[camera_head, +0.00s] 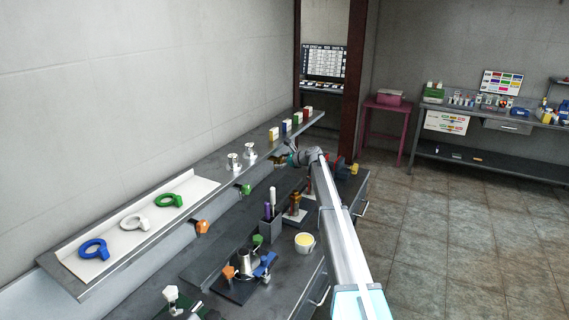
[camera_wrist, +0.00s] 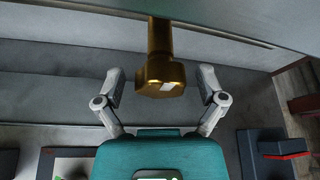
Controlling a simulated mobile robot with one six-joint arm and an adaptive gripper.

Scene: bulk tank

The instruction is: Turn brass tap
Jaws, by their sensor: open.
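The brass tap (camera_wrist: 160,72) shows in the wrist view as a gold stem hanging from under a grey shelf edge, with a wider faceted head at its lower end. A small pale patch is on the head. My gripper (camera_wrist: 161,84) is open, with one finger on each side of the tap head. Gaps show between both fingers and the brass, so neither appears to touch it. In the head view my gripper (camera_head: 292,158) is at the far part of the shelf edge, and the arm hides much of the tap's surroundings.
The shelf (camera_head: 225,178) runs along the wall with blue, white and green rings, metal cups and small boxes. Green (camera_head: 245,190) and orange (camera_head: 202,227) taps stick out below it. The bench holds a dark holder (camera_head: 270,228), a yellow-filled cup (camera_head: 305,242) and a metal vessel (camera_head: 246,262).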

